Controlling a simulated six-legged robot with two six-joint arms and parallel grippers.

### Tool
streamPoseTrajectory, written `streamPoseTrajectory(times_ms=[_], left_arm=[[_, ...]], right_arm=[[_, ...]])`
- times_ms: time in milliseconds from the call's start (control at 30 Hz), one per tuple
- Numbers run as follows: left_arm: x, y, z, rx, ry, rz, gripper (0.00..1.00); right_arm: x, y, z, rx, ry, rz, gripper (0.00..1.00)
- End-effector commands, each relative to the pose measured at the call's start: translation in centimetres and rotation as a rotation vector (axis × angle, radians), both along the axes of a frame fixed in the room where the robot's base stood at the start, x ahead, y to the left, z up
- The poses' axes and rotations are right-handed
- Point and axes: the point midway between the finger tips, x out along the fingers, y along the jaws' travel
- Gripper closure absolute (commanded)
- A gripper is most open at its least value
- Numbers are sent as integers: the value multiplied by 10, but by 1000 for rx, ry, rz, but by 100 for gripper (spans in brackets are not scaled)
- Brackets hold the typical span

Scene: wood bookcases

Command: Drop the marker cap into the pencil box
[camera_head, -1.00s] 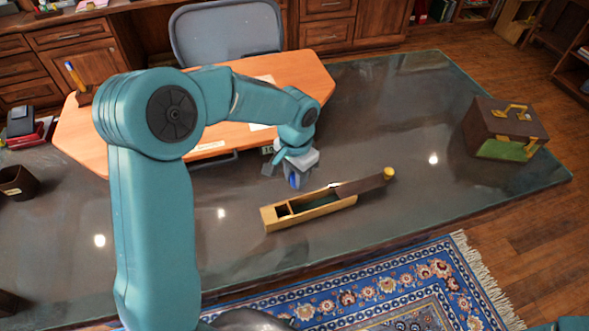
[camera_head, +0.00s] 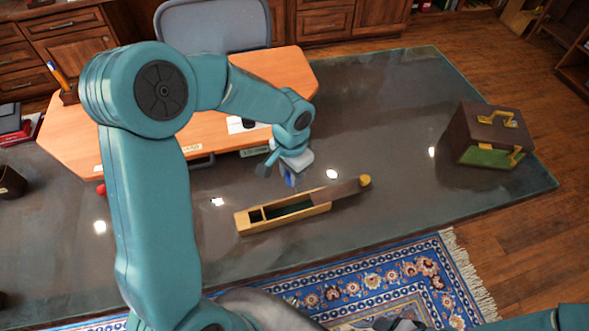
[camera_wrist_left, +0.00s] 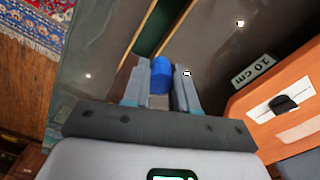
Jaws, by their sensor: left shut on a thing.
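The pencil box (camera_head: 290,222) is a long light wood box on the dark glossy tabletop. Its dark lid (camera_head: 335,193) is slid partly off toward the right, with a yellow knob at the end, so the left part is open. My left gripper (camera_head: 287,172) is shut on the blue marker cap (camera_head: 289,181) and holds it behind the box in the head view. In the left wrist view the cap (camera_wrist_left: 161,76) sits between both fingers, with part of the box beyond it. At the bottom edge of the head view, a dark part may be my right gripper; its jaws cannot be made out.
An orange-brown desk panel (camera_head: 225,140) lies behind the gripper. A brown case (camera_head: 490,135) with gold fittings stands at the right. A dark cup (camera_head: 12,183) is at the far left. The tabletop between box and case is clear. A blue patterned rug (camera_head: 350,285) lies in front.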

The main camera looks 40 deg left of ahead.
Motion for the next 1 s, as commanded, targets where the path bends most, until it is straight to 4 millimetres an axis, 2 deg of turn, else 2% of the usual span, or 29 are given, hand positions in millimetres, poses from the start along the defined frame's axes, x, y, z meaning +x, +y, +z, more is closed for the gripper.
streamPoseTrajectory(times_ms=[167,600,933,967,1000], left_arm=[[-3,2,-4,0,1,2,100],[-1,2,-55,0,1,1,100],[2,1,-57,0,0,2,100],[1,1,-57,0,0,2,63],[1,1,-57,0,0,2,50]], right_arm=[[0,0,-3,0,0,0,37],[0,0,-40,0,1,0,37],[0,0,-41,0,0,0,37],[0,0,-41,0,0,0,37],[0,0,-41,0,0,0,37]])
